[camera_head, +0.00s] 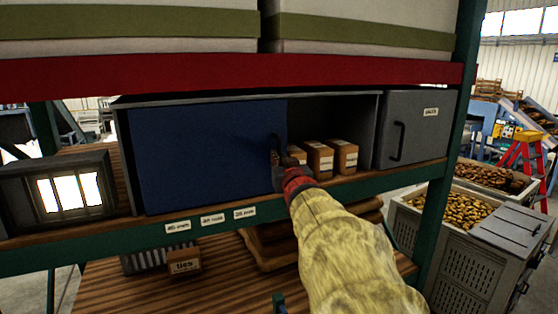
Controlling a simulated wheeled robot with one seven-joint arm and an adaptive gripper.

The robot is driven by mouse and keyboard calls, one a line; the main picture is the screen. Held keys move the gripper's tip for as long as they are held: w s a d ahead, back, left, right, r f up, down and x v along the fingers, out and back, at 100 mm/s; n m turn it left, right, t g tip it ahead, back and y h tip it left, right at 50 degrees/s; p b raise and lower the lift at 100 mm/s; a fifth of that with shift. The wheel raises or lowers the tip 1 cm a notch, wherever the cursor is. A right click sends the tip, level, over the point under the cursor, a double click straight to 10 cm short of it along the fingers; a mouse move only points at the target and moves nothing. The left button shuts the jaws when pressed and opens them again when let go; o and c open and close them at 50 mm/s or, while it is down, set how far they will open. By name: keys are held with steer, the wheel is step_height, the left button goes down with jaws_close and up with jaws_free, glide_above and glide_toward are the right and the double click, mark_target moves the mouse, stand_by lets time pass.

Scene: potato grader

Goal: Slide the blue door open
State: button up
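The blue door (205,155) is a flat panel covering the left and middle of a grey cabinet (122,160) on the shelf. The cabinet's right part is uncovered and shows small brown boxes (345,156) with white labels. A dark handle (274,142) stands near the door's right edge. My gripper (276,158) is at this handle, at the end of my arm reaching in from the lower right. The fingers are small and dark against the door, so I cannot tell whether they are closed around the handle or just beside it.
A grey door (415,125) with its own handle is right of the opening. A grey box with a bright barred window (72,192) stands left. A green shelf edge (130,236) runs below, a red beam (200,73) above. Potato crates (465,212) stand at right.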

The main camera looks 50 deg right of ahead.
jaws_close()
stand_by(0.4)
steer(key=shift+w+a+b, duration=0.15)
steer(key=shift+a+b, duration=0.05)
steer(key=shift+b, duration=0.1)
steer(key=shift+w+a+b, duration=0.15)
steer(key=shift+w+a, duration=0.2)
steer(key=shift+a, duration=0.25)
steer(key=shift+w+a+b, duration=0.15)
steer(key=shift+w+a, duration=0.15)
steer(key=shift+a, duration=0.25)
steer(key=shift+s+d+r, duration=0.1)
steer(key=shift+s+d, duration=0.05)
steer(key=shift+d, duration=0.05)
steer(key=shift+o, duration=0.8)
jaws_free()
steer(key=shift+d, duration=0.15)
steer(key=shift+o, duration=1.1)
steer(key=shift+a, duration=0.2)
steer(key=shift+o, duration=0.8)
steer(key=shift+d, duration=0.1)
